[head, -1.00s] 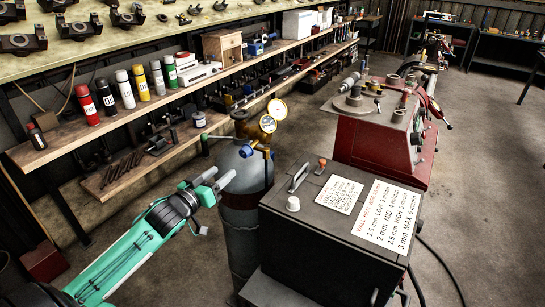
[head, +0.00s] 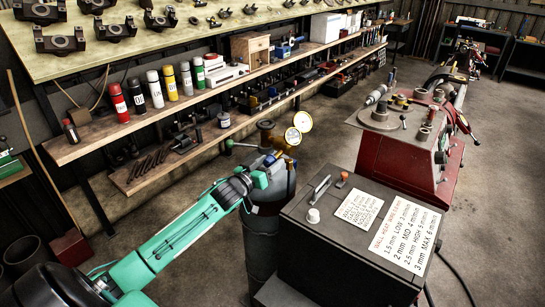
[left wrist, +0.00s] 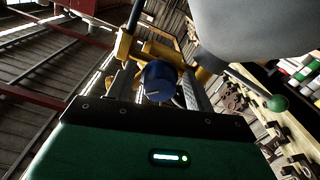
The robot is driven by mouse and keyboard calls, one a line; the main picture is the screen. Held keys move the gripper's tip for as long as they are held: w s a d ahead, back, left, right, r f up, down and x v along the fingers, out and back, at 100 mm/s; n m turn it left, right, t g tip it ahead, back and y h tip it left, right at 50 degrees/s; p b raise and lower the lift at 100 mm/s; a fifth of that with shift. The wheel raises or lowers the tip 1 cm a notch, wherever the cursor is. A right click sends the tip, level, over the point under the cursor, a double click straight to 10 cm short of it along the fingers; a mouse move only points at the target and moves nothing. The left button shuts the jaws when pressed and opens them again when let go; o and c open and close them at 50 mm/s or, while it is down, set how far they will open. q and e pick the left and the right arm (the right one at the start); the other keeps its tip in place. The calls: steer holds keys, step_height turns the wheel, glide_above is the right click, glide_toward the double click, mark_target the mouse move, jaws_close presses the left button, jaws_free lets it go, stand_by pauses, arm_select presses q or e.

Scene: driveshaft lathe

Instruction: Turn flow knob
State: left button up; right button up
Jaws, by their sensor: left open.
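The flow knob is a small round blue knob on the regulator of the grey gas cylinder (head: 262,225). In the left wrist view the blue knob (left wrist: 160,80) sits between the two fingers of my left gripper (left wrist: 157,88), with a visible gap on the sides. In the head view my left gripper (head: 265,168) is at the regulator and partly covers the knob (head: 270,159). The left gripper is open; contact with the knob cannot be told. Two yellow-rimmed gauges (head: 292,136) stand just right of it. My right gripper is not in view.
A dark welding box (head: 335,260) with wall-thickness labels stands right of the cylinder. A lever with a green ball (left wrist: 277,103) is near the regulator. Shelves with spray cans (head: 137,96) run behind. A red lathe (head: 400,160) stands at the right, with open floor around it.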

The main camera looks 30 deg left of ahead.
arm_select(q)
steer(key=shift+w, duration=0.95)
steer(key=shift+d, duration=0.1)
steer(key=shift+c, duration=0.6)
steer(key=c, duration=0.9)
steer(key=shift+o, duration=0.2)
